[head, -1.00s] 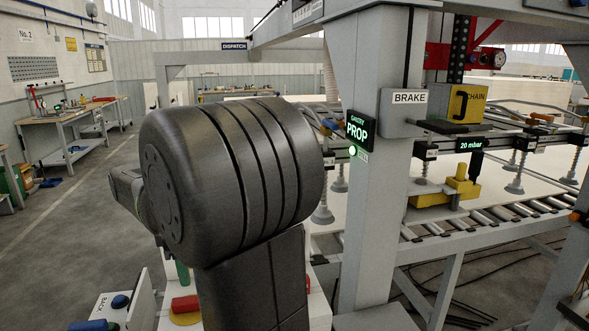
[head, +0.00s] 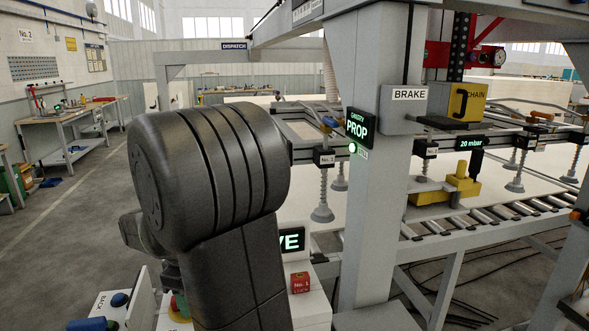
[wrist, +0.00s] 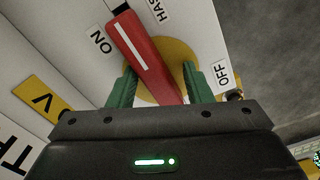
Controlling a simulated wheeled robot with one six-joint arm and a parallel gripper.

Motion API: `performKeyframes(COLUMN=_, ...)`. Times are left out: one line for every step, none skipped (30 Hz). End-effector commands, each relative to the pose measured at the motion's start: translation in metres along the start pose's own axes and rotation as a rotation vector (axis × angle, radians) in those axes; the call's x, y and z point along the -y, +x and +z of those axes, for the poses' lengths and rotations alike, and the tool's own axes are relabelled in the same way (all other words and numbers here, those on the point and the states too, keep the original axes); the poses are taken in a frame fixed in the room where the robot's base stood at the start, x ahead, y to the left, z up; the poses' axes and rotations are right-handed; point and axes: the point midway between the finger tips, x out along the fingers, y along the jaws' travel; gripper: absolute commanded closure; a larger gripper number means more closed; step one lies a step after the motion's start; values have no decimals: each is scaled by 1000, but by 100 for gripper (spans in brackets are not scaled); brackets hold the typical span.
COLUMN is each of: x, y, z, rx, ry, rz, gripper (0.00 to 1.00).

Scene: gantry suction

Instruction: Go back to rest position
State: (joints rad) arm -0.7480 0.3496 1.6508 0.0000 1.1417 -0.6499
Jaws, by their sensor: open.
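My gripper (wrist: 158,82) shows in the wrist view with its two green fingers apart. A red switch handle (wrist: 140,48) with a white stripe lies between the fingers, in front of a yellow disc (wrist: 183,55). I cannot tell whether the fingers touch the handle. The handle's striped end points to the upper left, near the "ON" label (wrist: 102,42); the "OFF" label (wrist: 222,73) is at the right. In the head view my dark arm stands in front and hides most of the switch and gripper.
A grey post (head: 375,200) with a lit "PROP" sign (head: 360,127) and a brake box (head: 403,110) stands right of my arm. Behind are suction cups (head: 322,213) and a roller conveyor (head: 470,222). Open floor (head: 75,225) lies left.

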Motion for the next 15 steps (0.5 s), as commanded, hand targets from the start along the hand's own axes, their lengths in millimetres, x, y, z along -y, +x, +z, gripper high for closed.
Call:
performKeyframes(x=0, y=1, z=0, rx=0, ry=26, rz=0, gripper=55)
performKeyframes(x=0, y=0, z=0, rx=0, ry=42, rz=0, gripper=55)
performKeyframes(x=1, y=0, z=0, rx=-1, ry=60, rz=0, gripper=55)
performKeyframes(x=1, y=0, z=0, rx=-1, ry=72, rz=0, gripper=55)
performKeyframes(x=1, y=0, z=0, rx=-1, ry=83, rz=0, gripper=55)
performKeyframes(x=1, y=0, z=0, rx=-1, ry=95, rz=0, gripper=55)
performKeyframes(x=1, y=0, z=0, rx=-1, ry=102, rz=0, gripper=55)
performKeyframes(x=1, y=0, z=0, rx=-1, ry=107, rz=0, gripper=55)
performKeyframes(x=1, y=0, z=0, rx=-1, ry=113, rz=0, gripper=55)
performKeyframes(x=1, y=0, z=0, rx=0, ry=116, rz=0, gripper=55)
performKeyframes(x=1, y=0, z=0, rx=0, ry=119, rz=0, gripper=55)
performKeyframes(x=1, y=0, z=0, rx=0, ry=120, rz=0, gripper=55)
performKeyframes(x=1, y=0, z=0, rx=0, ry=120, rz=0, gripper=55)
performKeyframes(x=1, y=0, z=0, rx=0, ry=120, rz=0, gripper=55)
performKeyframes(x=1, y=0, z=0, rx=0, ry=120, rz=0, gripper=55)
